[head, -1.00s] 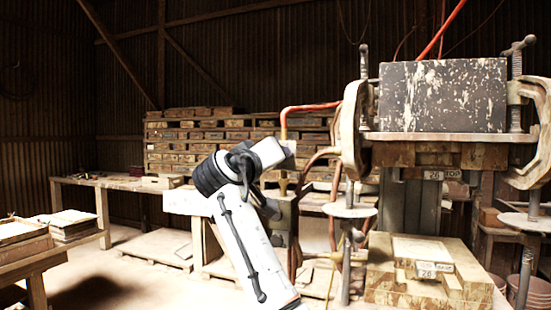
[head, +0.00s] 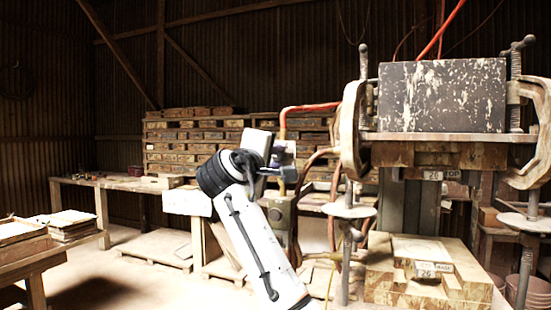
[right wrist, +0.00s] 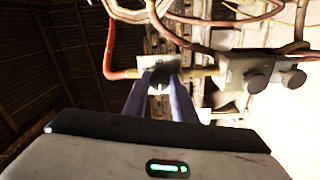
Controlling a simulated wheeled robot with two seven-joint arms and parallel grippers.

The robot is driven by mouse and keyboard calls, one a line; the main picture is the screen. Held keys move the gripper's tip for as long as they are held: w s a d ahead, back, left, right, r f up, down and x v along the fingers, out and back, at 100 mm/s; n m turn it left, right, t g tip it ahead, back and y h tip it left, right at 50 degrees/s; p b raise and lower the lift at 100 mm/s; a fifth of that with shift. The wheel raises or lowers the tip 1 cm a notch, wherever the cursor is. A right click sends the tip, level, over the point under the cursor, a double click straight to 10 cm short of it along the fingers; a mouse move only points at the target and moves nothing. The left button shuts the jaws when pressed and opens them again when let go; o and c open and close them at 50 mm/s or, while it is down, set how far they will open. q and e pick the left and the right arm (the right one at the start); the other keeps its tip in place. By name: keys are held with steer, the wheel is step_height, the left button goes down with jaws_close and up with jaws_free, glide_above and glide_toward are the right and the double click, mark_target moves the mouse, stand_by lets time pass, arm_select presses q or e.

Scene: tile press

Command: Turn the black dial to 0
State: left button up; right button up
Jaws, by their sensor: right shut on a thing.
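My right gripper (head: 288,160) is at the red pipe and valve left of the press in the head view. In the right wrist view the two bluish fingers (right wrist: 160,98) are shut on a small dark dial (right wrist: 159,87) in front of a pale metal plate (right wrist: 158,62). The fingers hide most of the dial, and I cannot read any marks or its setting. My left gripper is not in view.
A grey-green box (right wrist: 262,70) with two black knobs sits right of the fingers in the right wrist view. A red pipe (head: 308,107) and hoses run close by. The press (head: 442,97) stands at right, and a wooden bench (head: 122,183) at left.

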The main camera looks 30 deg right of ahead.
steer(key=shift+n, duration=0.4)
steer(key=o, duration=1)
steer(key=shift+o, duration=0.2)
steer(key=b+v, duration=0.3)
steer(key=v, duration=0.7)
steer(key=shift+a, duration=0.2)
steer(key=shift+s, duration=0.1)
